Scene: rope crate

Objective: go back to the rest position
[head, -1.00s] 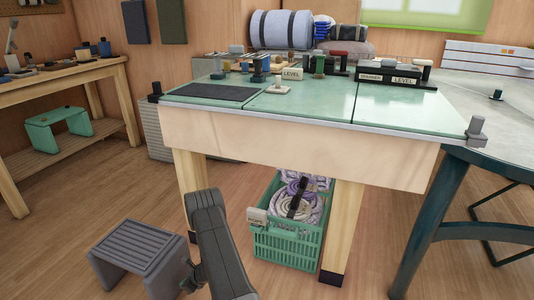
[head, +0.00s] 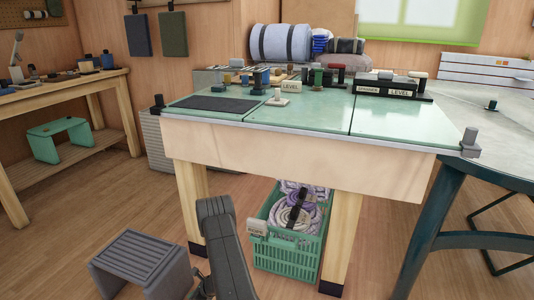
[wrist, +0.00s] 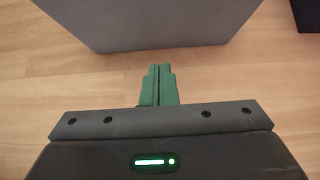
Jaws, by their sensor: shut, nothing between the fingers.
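My gripper (wrist: 157,86) shows in the wrist view with its two green fingers pressed together and nothing between them. It points at the wooden floor (wrist: 100,88), close to a grey block-like surface at the top of that view, likely the grey step stool. In the head view my arm rises at the bottom centre, and the gripper itself is hidden there. The green rope crate (head: 285,262) stands on the floor under the workbench, just right of my arm. Coiled pale and purple rope (head: 296,212) lies in it, with a dark strap or handle across it.
The workbench (head: 290,158) with a green top is straight ahead, bearing several small tools and blocks. A grey step stool (head: 140,262) stands left of my arm. A round-edged table (head: 490,125) is at the right. A wooden bench (head: 65,90) is at the left.

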